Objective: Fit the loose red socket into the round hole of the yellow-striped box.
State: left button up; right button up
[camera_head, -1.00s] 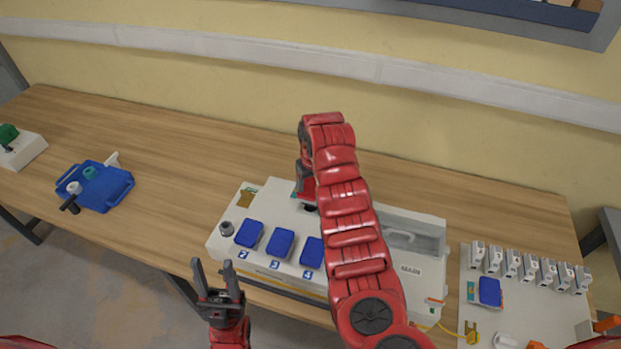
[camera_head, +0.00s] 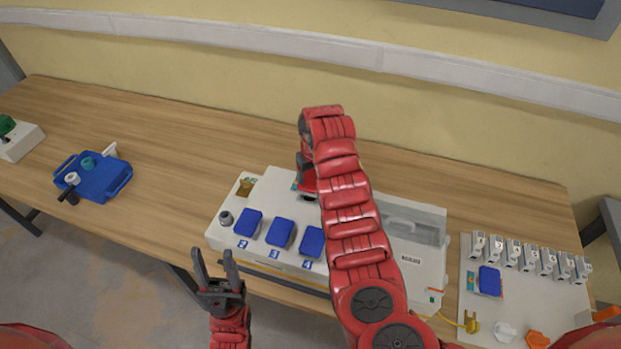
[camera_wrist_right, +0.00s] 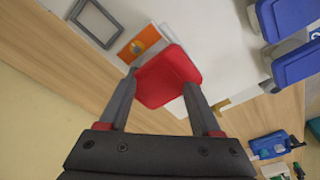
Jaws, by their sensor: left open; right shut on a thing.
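The white box with a yellow stripe along its front (camera_head: 262,267) lies on the table in the head view. My right gripper (camera_wrist_right: 162,92) is shut on the red socket (camera_wrist_right: 168,76), holding it by its sides at the box's top face. A bit of red shows beside my right arm in the head view (camera_head: 310,195). The round hole is not visible; the socket and my arm cover that area. I cannot tell whether the socket is seated. My left gripper (camera_head: 214,264) is open and empty in front of the box's left end.
Blue sockets (camera_head: 281,232) line the box's front, with a grey round piece (camera_head: 226,217) at its left. A blue tray (camera_head: 95,182) stands left. A pale board (camera_head: 488,318) with a row of grey modules lies right.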

jog(key=shift+f, duration=0.2)
jog(key=shift+f+b, duration=0.55)
jog(key=shift+f, duration=0.2)
jog(key=shift+s+f, duration=0.1)
jog(key=shift+f+b, duration=0.4)
jog(key=shift+f, duration=0.15)
jog(key=o, duration=1.5)
